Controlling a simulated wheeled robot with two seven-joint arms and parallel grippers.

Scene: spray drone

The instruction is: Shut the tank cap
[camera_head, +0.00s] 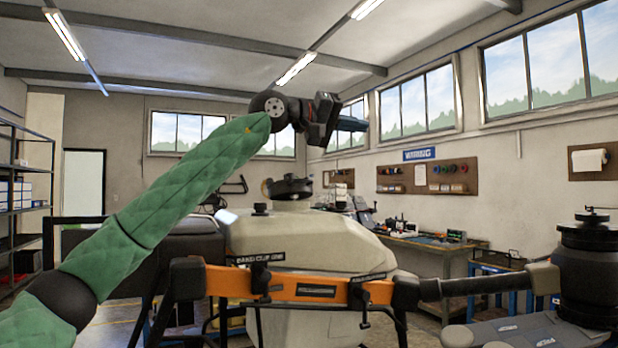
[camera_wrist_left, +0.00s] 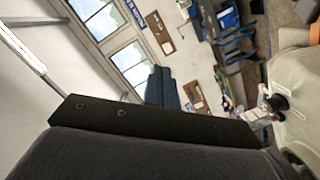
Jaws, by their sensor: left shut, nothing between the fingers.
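The drone's pale tank (camera_head: 300,240) stands in the middle of the head view. The black tank cap and its collar (camera_head: 290,188) are on top of it. A round edge rises at their left side; I cannot tell how far the cap is open. My left gripper (camera_head: 352,124) is shut and empty, above and to the right of the cap, clear of it. In the left wrist view its dark fingers (camera_wrist_left: 163,88) are together. The tank (camera_wrist_left: 297,75) shows at the right edge there, with a black fitting (camera_wrist_left: 279,102) on it. My right gripper is not in view.
An orange and black drone arm (camera_head: 315,287) crosses in front of the tank, leading to a black motor (camera_head: 588,265) at the right. A workbench (camera_head: 432,243) stands behind at the right and a shelf (camera_head: 20,190) at the left. The air around my left gripper is free.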

